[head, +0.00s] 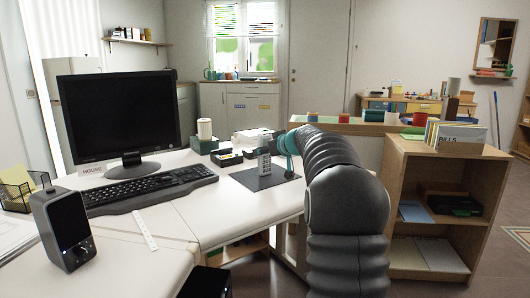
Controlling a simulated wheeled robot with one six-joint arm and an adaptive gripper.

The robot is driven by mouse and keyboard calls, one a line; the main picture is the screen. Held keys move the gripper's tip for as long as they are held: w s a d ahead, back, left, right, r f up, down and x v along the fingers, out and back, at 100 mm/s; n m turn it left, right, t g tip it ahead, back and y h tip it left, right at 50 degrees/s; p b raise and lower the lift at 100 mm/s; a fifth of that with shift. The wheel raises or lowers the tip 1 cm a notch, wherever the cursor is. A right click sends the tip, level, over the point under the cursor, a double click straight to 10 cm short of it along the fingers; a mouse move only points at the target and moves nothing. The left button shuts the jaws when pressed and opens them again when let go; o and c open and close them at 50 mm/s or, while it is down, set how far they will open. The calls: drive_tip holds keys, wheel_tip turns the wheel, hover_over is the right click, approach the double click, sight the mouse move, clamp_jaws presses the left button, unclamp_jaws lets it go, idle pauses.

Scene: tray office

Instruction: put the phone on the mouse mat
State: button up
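A dark grey mat (262,182), which looks like the mouse mat, lies on the white desk to the right of the keyboard. A small grey-and-white upright object with key-like marks, which looks like the phone (264,163), shows over the mat. I cannot tell whether it touches the mat. My arm reaches in from the lower right, and my gripper (287,168) is at the mat's right side, just right of the phone. The fingers are small and partly hidden, so I cannot tell if they are open or hold the phone.
Left of the mat are a black keyboard (150,186), a monitor (120,115) and a speaker (66,229). Behind it stand a green box (204,146) and small black boxes (227,158). A ruler (145,231) lies in front. A wooden shelf (440,155) stands at right.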

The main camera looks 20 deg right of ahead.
drive_tip(key=shift+f, duration=0.1)
drive_tip(key=o, duration=1.3)
